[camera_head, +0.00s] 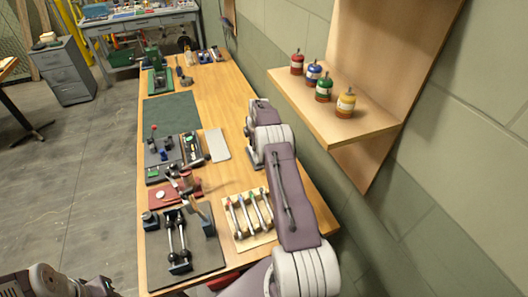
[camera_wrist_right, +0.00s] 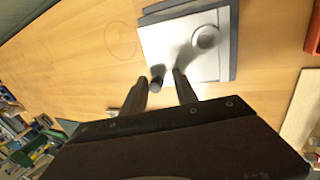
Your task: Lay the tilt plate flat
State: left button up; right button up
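The tilt plate (camera_head: 217,145) is a pale grey rectangle on the bench, left of my right forearm in the head view. In the right wrist view the tilt plate (camera_wrist_right: 158,40) looks white, on a dark grey base, with a round feature and shadow at its right; its exact tilt is hard to judge. My right gripper (camera_head: 249,157) is beside it, at its right in the head view. In the wrist view the right gripper's fingers (camera_wrist_right: 168,78) are parted with nothing between them, over or near the plate's edge; contact cannot be told. My left gripper is out of view.
A dark control panel (camera_head: 158,156) lies left of the plate and a green mat (camera_head: 172,113) beyond it. A red-based fixture (camera_head: 160,195), a lever board (camera_head: 152,270) and a tan rack (camera_head: 233,242) are nearer. A shelf (camera_head: 360,122) with paint-like bottles overhangs at right.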

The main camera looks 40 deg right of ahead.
jog(key=shift+a+r+p, duration=0.15)
jog(key=shift+r+p, duration=0.55)
jog(key=shift+r, duration=0.45)
jog(key=shift+a+r+p, duration=0.1)
jog(key=shift+r+p, duration=0.6)
jog(key=shift+r, duration=0.45)
jog(key=p+v, duration=0.1)
jog(key=v, duration=0.1)
jog(key=shift+r+p, duration=0.3)
jog(key=shift+r, duration=0.15)
jog(key=shift+w+a, duration=0.1)
